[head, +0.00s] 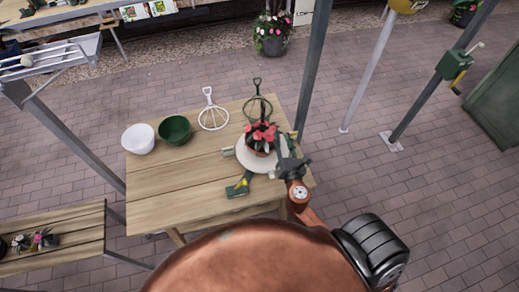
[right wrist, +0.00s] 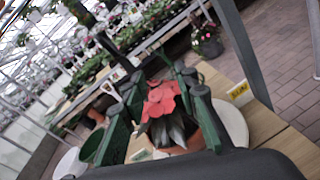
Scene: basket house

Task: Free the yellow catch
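A green box (head: 453,65) with a yellow lever-like part (head: 459,80) is fixed to a slanted grey post at the right of the head view. The yellow part looks like the catch; how it is held is too small to tell. My right gripper (head: 288,160) is far from it, over the right side of the wooden table, beside a potted plant with red flowers (head: 262,136). In the right wrist view my right gripper (right wrist: 165,95) is open, its fingers apart with the red flowers (right wrist: 160,100) seen between them. My left gripper is not in view.
The table (head: 165,190) holds a white bowl (head: 138,139), a green bowl (head: 174,130), a white round plate (head: 246,158), a green-and-yellow tool (head: 240,185) and two wire hangers. A grey post (head: 313,65) stands behind the table.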

